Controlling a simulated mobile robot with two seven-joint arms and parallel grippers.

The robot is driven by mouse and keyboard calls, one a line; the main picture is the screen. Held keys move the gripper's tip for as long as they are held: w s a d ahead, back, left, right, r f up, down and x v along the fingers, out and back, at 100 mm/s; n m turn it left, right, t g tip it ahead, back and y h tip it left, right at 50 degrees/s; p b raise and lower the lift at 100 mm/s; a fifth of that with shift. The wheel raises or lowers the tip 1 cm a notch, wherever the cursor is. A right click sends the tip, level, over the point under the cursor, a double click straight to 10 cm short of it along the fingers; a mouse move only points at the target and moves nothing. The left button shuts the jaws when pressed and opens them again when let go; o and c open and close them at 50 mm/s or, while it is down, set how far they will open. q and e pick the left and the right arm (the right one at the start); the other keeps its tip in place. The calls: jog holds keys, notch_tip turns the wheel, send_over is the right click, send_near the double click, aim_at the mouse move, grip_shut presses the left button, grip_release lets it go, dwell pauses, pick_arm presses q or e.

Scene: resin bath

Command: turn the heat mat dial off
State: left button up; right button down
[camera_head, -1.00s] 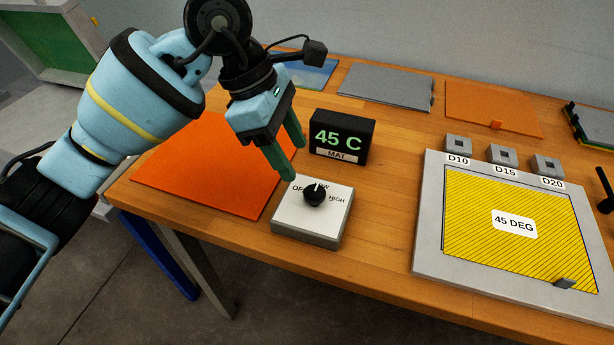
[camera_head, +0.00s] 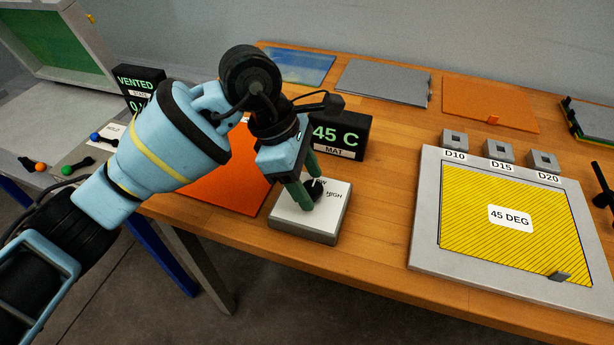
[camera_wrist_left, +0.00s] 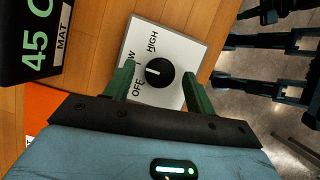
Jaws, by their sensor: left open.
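The heat mat dial is a black round knob (camera_head: 315,188) on a white box (camera_head: 322,226) near the table's front edge. In the left wrist view the knob (camera_wrist_left: 159,72) has a white pointer mark, with OFF, LOW and HIGH printed around it. The LOW label is partly hidden by a finger. My left gripper (camera_head: 309,194) is open above the box, its green fingers on either side of the knob; I cannot tell whether they touch it. The heat mat (camera_head: 226,188) is orange, beside the box and partly covered by my arm. The MAT display (camera_head: 340,137) reads 45 C.
A grey frame (camera_head: 428,213) with a yellow hatched plate marked 45 DEG lies to the right. Small blocks (camera_head: 453,139) labelled D10, D15 and D20 stand behind it. A VENTED display (camera_head: 138,85) stands at left. Bare wood lies between box and frame.

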pick_arm(q)
jog(key=c, duration=1)
jog(key=shift+o, duration=0.2)
pick_arm(e)
jog(key=shift+w+r, duration=0.15)
